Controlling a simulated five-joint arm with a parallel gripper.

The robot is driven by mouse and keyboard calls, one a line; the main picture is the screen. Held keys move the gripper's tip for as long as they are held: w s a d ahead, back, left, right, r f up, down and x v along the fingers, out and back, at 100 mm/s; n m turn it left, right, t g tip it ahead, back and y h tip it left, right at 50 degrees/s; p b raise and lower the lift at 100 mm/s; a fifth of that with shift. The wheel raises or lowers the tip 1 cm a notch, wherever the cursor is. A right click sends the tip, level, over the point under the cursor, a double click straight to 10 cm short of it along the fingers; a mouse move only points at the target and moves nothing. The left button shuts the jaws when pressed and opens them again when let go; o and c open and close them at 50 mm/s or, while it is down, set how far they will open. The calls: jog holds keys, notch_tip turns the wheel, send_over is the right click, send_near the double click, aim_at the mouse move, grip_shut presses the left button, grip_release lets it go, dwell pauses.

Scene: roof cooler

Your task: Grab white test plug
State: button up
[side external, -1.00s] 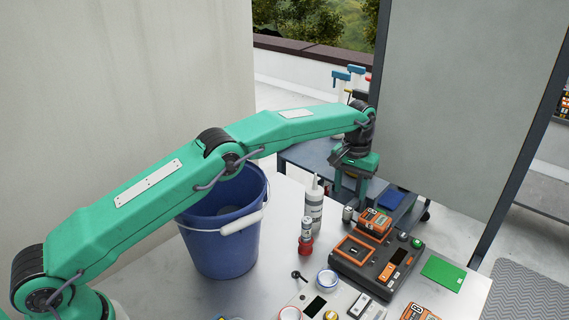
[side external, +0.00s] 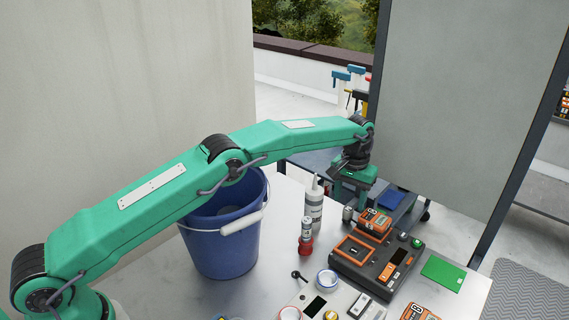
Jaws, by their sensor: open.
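My green gripper (side external: 350,196) points down beyond the far edge of the metal worktable (side external: 290,235), over a lower blue surface (side external: 312,160). Its fingers are apart, with nothing visible between them. I cannot make out a white test plug for certain. The fingertips are partly hidden behind the items at the table's back edge.
A blue bucket (side external: 222,245) stands under my arm. A white bottle (side external: 314,205), a red-based cylinder (side external: 305,240), an orange meter (side external: 374,224) and a dark orange-trimmed case (side external: 378,266) crowd the table. A green card (side external: 442,272) lies right. A grey panel (side external: 460,110) rises behind.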

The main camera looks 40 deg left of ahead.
aim_at(348, 209)
jog(key=shift+s+d+f, duration=0.1)
jog(key=shift+f, duration=2.3)
jog(key=shift+c, duration=0.2)
jog(key=c, duration=1)
